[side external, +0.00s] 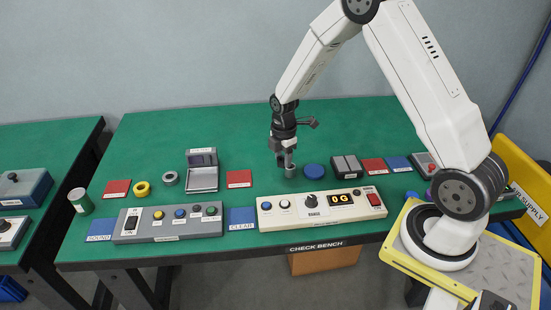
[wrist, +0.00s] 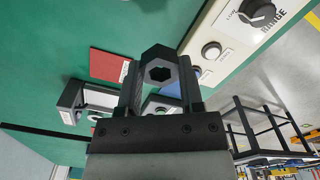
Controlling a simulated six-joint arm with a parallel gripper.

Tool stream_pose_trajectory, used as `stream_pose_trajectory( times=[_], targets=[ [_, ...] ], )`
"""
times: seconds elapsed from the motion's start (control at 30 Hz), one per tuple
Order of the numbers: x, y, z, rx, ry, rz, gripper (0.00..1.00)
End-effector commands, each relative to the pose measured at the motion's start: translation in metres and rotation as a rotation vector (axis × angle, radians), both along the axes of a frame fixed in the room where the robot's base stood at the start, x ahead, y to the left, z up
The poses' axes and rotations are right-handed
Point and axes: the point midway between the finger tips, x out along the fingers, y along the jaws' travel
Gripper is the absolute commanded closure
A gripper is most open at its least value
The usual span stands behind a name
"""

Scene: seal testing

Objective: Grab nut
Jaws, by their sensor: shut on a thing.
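The nut (wrist: 160,56) is a dark grey hexagonal piece with a hole through it. In the wrist view it sits between the two black fingers of my gripper (wrist: 158,82), which are shut on it. A small grey piece (side external: 291,174) shows at the fingertips there. I cannot tell from these views whether the nut touches the table.
A white control box (side external: 322,208) with knobs and a display stands in front of the gripper. A red pad (side external: 239,179) and an open grey case (side external: 203,178) lie to the left. A grey two-part box (side external: 347,167) stands right of the disc. The table behind is clear.

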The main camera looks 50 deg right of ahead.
Motion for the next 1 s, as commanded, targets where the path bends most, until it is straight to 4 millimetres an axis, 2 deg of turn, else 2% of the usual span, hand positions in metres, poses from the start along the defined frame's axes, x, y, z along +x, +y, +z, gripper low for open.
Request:
stream_pose_trajectory(
  times=[0.3,0.5,0.7,1.0],
  targets=[
    [-0.045,0.009,0.021,-0.001,-0.002,0.000,1.00],
    [-0.063,0.013,0.029,-0.001,-0.002,0.000,1.00],
    [-0.071,0.014,0.032,-0.001,-0.002,0.000,1.00],
    [-0.073,0.015,0.033,0.000,-0.001,0.000,1.00]
  ],
)
